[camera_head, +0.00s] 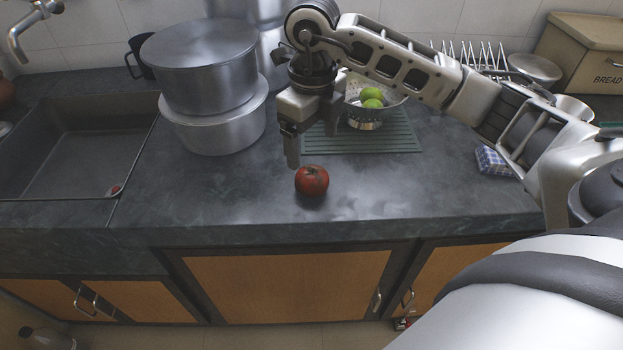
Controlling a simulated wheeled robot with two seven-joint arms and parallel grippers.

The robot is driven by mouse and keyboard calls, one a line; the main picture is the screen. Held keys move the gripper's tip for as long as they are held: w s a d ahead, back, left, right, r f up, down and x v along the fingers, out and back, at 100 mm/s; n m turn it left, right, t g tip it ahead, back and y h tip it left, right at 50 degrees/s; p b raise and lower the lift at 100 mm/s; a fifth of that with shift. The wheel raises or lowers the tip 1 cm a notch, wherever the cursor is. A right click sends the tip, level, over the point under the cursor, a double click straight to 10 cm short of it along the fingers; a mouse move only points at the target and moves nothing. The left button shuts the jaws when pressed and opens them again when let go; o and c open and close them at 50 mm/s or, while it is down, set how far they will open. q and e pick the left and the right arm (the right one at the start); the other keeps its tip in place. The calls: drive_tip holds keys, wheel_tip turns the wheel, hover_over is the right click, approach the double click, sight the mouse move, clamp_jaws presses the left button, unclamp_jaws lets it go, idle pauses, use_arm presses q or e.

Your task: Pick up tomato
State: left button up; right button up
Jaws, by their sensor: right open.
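A red tomato (312,181) rests on the dark stone countertop (230,205), near the front middle. My right gripper (292,150) comes in from the right and points down, just behind and slightly left of the tomato, close above the counter. It is open and holds nothing. One finger shows clearly beside the tomato; the other is mostly hidden. I cannot tell whether the finger touches the tomato. My left gripper is not in view.
Stacked steel pots (205,80) stand left of my gripper, beside a sink (80,150). Behind it, a colander (392,98) with green fruit sits on a green ridged mat (395,142). A bread box (580,50) is at the back right. The front counter is mostly clear.

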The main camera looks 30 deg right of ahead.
sight(312, 172)
wheel_tip(312, 172, down, 4)
drive_tip(key=shift+r, duration=0.25)
drive_tip(key=shift+s+a+f+p, duration=0.1)
drive_tip(key=shift+f+p, duration=0.1)
drive_tip(key=shift+f, duration=1.2)
drive_tip(key=shift+s+a+f+p, duration=0.1)
drive_tip(key=shift+f+p, duration=0.1)
drive_tip(key=shift+f, duration=1.15)
drive_tip(key=c, duration=1.1)
